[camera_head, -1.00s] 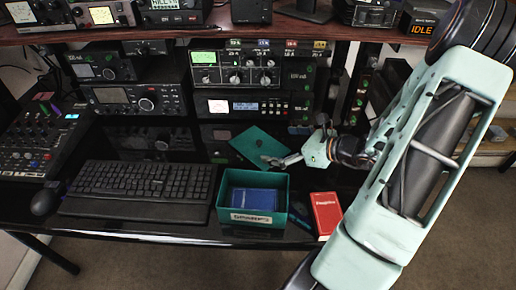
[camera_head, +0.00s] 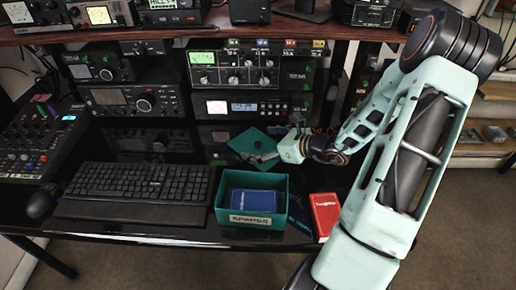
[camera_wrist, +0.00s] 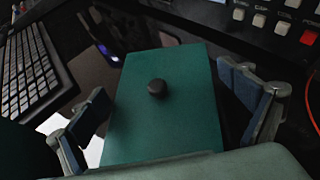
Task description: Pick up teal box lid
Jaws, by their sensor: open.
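The teal box lid (camera_head: 249,139) lies on the black desk behind the teal box, in front of the stacked radios. In the wrist view the lid (camera_wrist: 165,110) is a flat teal panel with a round black knob (camera_wrist: 157,88) near its middle. My gripper (camera_head: 262,153) is at the lid in the head view and hides part of it. In the wrist view my gripper (camera_wrist: 172,95) is open, with one finger on each side of the lid and the knob between them. I cannot tell whether the fingers touch the lid.
The radios (camera_head: 258,105) and the upper shelf (camera_head: 300,32) stand close behind and above.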

